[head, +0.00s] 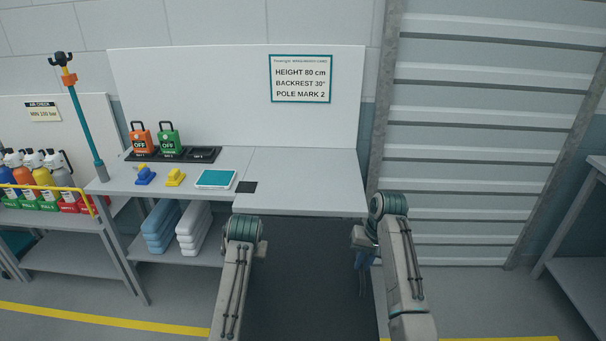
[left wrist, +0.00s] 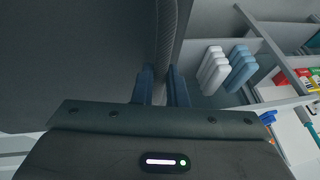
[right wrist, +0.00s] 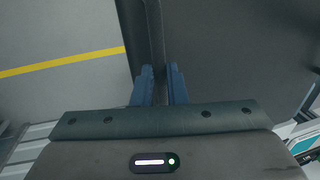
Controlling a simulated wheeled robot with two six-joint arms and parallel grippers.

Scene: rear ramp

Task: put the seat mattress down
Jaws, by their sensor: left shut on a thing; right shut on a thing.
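The seat mattress (head: 305,270) is a wide, dark grey flat slab that fills the space between my two arms, at the front edge of the grey worktop. My left gripper (left wrist: 160,88) is shut on one side edge of the mattress (left wrist: 80,60). My right gripper (right wrist: 160,88) is shut on the opposite side edge, where the mattress also fills the right of the right wrist view (right wrist: 235,50). In the head view the right gripper (head: 362,258) shows partly, with blue fingers; the left one is hidden behind its wrist. What lies under the mattress is hidden.
The worktop (head: 310,185) is bare at right; at left it holds a teal-and-white pad (head: 215,179), yellow and blue pieces and two OFF-marked boxes. White and blue folded cushions (head: 193,228) lie on a shelf below. A card (head: 301,79) reads height 80 cm, backrest 30°, pole mark 2.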

